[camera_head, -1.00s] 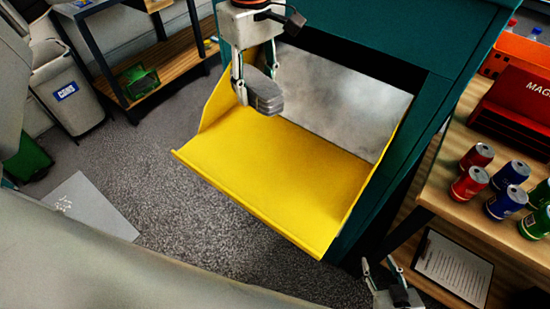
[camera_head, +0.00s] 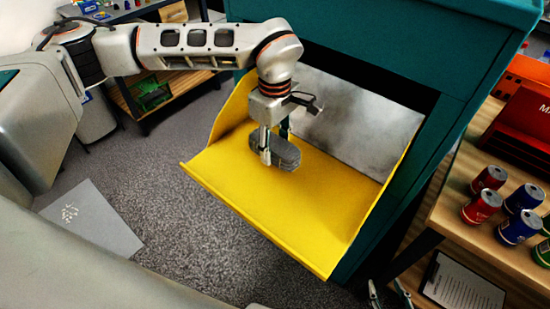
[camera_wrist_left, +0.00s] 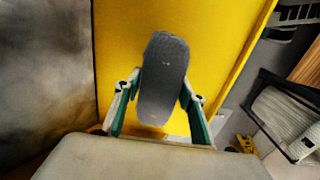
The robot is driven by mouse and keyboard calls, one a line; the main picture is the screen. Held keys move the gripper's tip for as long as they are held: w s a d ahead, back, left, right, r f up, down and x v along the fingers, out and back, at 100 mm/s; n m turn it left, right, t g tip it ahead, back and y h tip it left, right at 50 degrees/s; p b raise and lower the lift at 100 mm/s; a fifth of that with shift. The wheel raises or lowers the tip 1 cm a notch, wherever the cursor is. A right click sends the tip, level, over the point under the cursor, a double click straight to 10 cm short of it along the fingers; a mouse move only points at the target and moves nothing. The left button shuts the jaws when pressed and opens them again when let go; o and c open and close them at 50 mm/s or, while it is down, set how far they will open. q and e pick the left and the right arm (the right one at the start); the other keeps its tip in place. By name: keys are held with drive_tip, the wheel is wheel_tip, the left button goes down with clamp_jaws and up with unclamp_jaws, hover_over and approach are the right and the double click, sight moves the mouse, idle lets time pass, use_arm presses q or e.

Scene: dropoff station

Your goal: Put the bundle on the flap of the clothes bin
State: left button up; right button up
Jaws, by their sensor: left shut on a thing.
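The clothes bin (camera_head: 465,75) is a dark teal cabinet with its yellow flap (camera_head: 300,215) tilted open. My left gripper (camera_head: 275,150) is over the upper left part of the flap, shut on a grey bundle (camera_head: 288,156). In the left wrist view the bundle (camera_wrist_left: 163,85) is a rounded grey roll between the two fingers (camera_wrist_left: 160,115), with the yellow flap (camera_wrist_left: 220,40) behind it. I cannot tell whether the bundle touches the flap. My right gripper (camera_head: 390,295) shows only in part at the bottom edge, and its fingertips are apart.
Several cans (camera_head: 482,207) and a red box (camera_head: 520,125) stand on the wooden table at the right. A clipboard (camera_head: 462,285) lies on a lower shelf. A grey sheet (camera_head: 90,215) lies on the floor at the left.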

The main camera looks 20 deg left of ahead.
sight(275, 169)
use_arm(q)
wheel_tip(275, 169, down, 4)
drive_tip(key=shift+f, duration=0.4)
drive_tip(key=shift+f, duration=0.15)
drive_tip(key=o, duration=1.2)
